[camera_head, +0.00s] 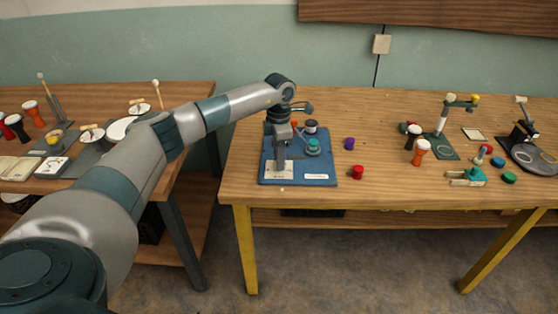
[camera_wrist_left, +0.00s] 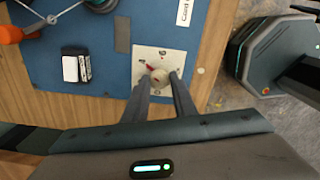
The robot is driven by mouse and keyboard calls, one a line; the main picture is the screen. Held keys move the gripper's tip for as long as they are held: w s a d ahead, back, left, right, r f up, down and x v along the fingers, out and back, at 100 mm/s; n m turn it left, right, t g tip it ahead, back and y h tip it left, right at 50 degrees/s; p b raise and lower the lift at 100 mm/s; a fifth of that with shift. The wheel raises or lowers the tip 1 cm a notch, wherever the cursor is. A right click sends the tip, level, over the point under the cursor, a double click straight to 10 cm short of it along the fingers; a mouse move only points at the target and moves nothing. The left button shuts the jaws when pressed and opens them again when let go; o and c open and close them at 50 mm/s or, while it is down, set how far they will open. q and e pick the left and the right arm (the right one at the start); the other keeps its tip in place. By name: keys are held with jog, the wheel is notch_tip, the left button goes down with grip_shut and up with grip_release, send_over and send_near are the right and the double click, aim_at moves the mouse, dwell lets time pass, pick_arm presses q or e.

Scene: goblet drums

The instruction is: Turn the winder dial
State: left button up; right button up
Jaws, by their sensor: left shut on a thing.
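The winder dial (camera_wrist_left: 159,77) is a small pale knob with a red pointer on a square white plate (camera_wrist_left: 150,62). The plate sits at a corner of the blue board (camera_wrist_left: 118,78), which lies on the wooden table in the head view (camera_head: 325,166). My left gripper (camera_wrist_left: 160,82) is shut on the dial, one finger on each side of it. In the head view my left gripper (camera_head: 281,163) points down at the board's front left, and it hides the dial there. The red pointer aims up and left in the wrist view. My right gripper is not in view.
On the board stands a winder with a teal round part (camera_head: 313,146). Small drums and tools are farther right. A second table (camera_head: 190,98) is at left.

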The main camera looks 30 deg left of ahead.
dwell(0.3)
pick_arm(q)
jog(key=o, duration=1)
jog(key=shift+o, duration=0.2)
jog(key=shift+r, duration=0.15)
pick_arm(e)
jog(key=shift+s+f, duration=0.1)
pick_arm(q)
jog(key=shift+r, duration=0.65)
notch_tip(320, 180, up, 16)
jog(key=b, duration=0.2)
jog(key=shift+b, duration=0.35)
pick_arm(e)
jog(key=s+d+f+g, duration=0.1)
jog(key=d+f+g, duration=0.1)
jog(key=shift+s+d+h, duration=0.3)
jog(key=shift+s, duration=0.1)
pick_arm(q)
jog(key=shift+f, duration=0.1)
